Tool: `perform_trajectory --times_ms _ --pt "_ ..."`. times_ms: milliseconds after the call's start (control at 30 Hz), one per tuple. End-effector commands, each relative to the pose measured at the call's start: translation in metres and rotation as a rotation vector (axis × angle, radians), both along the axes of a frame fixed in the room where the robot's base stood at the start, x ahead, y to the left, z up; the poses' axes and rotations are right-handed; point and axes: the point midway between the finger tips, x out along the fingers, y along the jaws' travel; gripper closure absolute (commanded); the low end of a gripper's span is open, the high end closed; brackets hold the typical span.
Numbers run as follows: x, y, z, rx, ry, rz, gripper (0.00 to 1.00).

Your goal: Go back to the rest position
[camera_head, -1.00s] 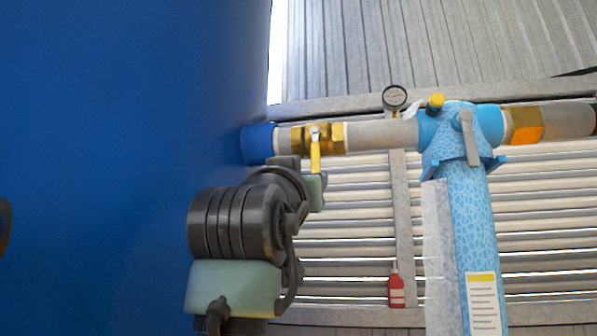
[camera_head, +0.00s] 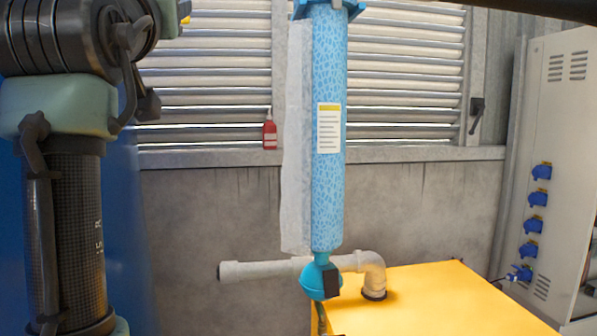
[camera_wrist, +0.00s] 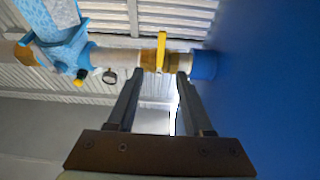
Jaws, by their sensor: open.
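My gripper (camera_wrist: 158,80) shows in the wrist view with its two fingers apart and nothing held between them. Beyond the fingertips is the brass valve with a yellow handle (camera_wrist: 161,52) on the pipe, beside the blue fitting on the blue tank (camera_wrist: 270,80). I cannot tell from the wrist view how near the fingertips are to the handle. In the head view my arm stands at the left, in front of the tank (camera_head: 165,200), and my gripper is out of frame.
A light-blue patterned filter column (camera_head: 328,190) stands upright in the middle. A yellow cabinet (camera_head: 430,295) with a grey pipe (camera_head: 265,270) is below. A grey panel (camera_head: 565,130) with blue sockets stands at the right. A red bottle (camera_head: 269,134) sits on the wall ledge.

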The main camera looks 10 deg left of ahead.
Motion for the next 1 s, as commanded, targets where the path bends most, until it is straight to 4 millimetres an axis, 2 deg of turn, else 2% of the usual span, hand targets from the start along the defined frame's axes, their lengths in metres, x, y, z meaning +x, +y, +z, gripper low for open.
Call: perform_trajectory --times_ms 167,267,400,533,600,733,833,1000 --pt "-0.005 -0.050 -0.032 0.013 -0.064 -0.060 0.49" --pt "-0.021 -0.091 -0.055 0.024 -0.131 -0.106 0.49" --pt "-0.061 -0.146 -0.084 0.034 -0.227 -0.168 0.49" --pt "-0.106 -0.185 -0.104 0.038 -0.308 -0.217 0.49" --pt "-0.129 -0.200 -0.112 0.038 -0.344 -0.237 0.49" --pt "-0.161 -0.216 -0.119 0.038 -0.391 -0.262 0.49" --pt "-0.173 -0.221 -0.121 0.037 -0.409 -0.270 0.49" --pt "-0.176 -0.222 -0.121 0.038 -0.414 -0.271 0.49"
